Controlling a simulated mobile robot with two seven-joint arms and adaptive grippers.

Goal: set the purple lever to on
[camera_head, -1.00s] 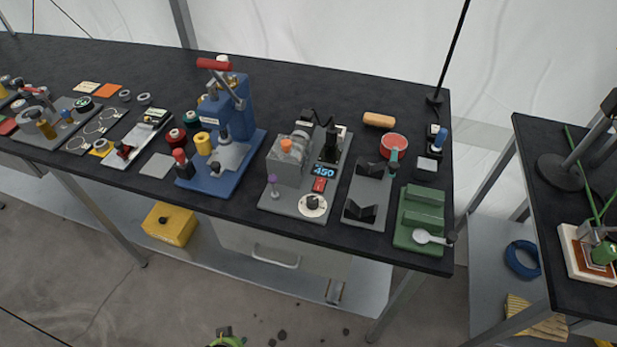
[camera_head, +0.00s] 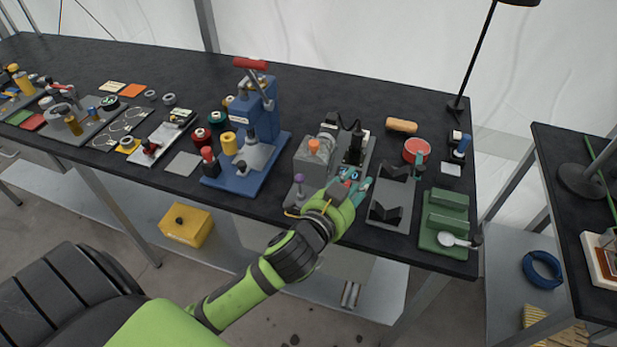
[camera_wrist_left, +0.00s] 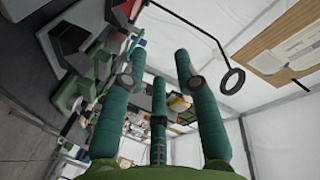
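The purple lever (camera_head: 299,180) is a thin post with a purple knob. It stands upright at the front left corner of a grey device (camera_head: 310,162) with an orange knob on top. My left gripper (camera_head: 352,182) is over the front right part of this device, to the right of the lever and apart from it. In the left wrist view its teal fingers (camera_wrist_left: 165,75) are spread with nothing between them. The gripper and hand hide the device's red display and white dial. I cannot make out the lever in the left wrist view. My right gripper is not in view.
A blue press (camera_head: 262,128) stands left of the device. Grey V-blocks (camera_head: 391,195), a red pot (camera_head: 416,150) and a green holder with a spoon (camera_head: 445,215) stand to the right. The bench's front edge runs under my left arm.

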